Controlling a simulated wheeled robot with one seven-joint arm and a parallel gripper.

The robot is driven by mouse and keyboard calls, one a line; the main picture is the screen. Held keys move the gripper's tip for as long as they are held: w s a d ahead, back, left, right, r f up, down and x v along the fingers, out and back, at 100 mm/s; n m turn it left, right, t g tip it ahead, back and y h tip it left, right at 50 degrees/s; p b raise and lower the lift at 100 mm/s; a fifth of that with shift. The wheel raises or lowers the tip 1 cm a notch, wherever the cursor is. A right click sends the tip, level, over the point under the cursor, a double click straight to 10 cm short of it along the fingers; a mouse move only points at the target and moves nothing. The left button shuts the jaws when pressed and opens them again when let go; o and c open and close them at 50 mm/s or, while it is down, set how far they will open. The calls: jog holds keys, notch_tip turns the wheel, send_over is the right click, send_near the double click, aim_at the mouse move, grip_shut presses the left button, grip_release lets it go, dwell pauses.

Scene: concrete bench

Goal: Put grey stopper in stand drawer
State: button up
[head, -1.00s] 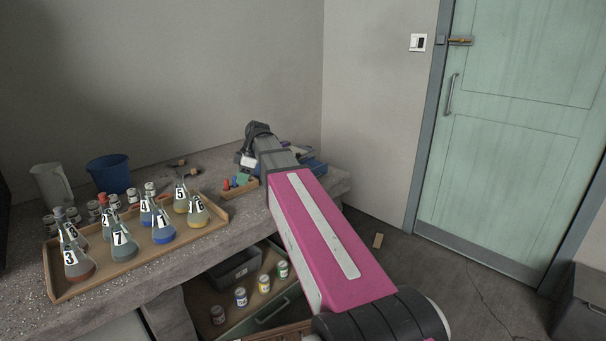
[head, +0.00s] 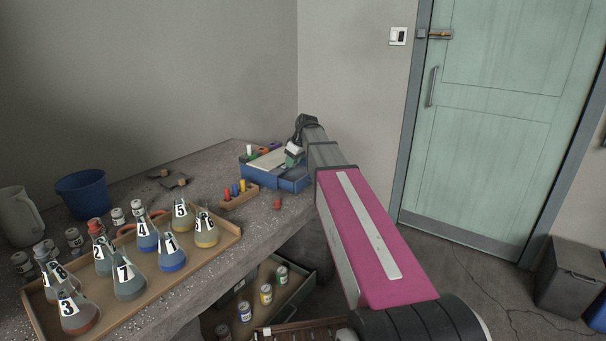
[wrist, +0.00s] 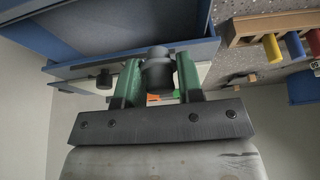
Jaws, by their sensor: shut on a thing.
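The grey stopper (wrist: 157,70) is dark and stands between the green fingers of my gripper (wrist: 158,62) in the wrist view. My gripper is shut on it. The blue stand (head: 291,184) is at the far right end of the bench, with a pale panel on top and coloured pieces behind. In the head view my gripper (head: 293,153) is over the stand's right part, and the stopper cannot be made out there. In the wrist view the stand (wrist: 190,48) is just beyond the stopper, with a dark blue recess and a dark knob (wrist: 104,78) on a pale front. How far the drawer is open is unclear.
A small wooden rack (head: 240,202) with red, blue and yellow stoppers stands beside the stand, with a red stopper (head: 277,204) loose nearby. A wooden tray (head: 205,254) of numbered flasks fills the bench front. A blue bucket (head: 82,194) stands at the left.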

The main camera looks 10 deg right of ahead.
jog(key=w+d+f, duration=0.1)
jog(key=w+d, duration=0.1)
jog(key=w+d+f, duration=0.2)
jog(key=shift+d+f, duration=0.2)
jog(key=shift+f, duration=2.15)
jog(key=shift+f, duration=0.1)
jog(key=o, duration=1)
jog(key=shift+c, duration=0.2)
jog(key=v, duration=1.2)
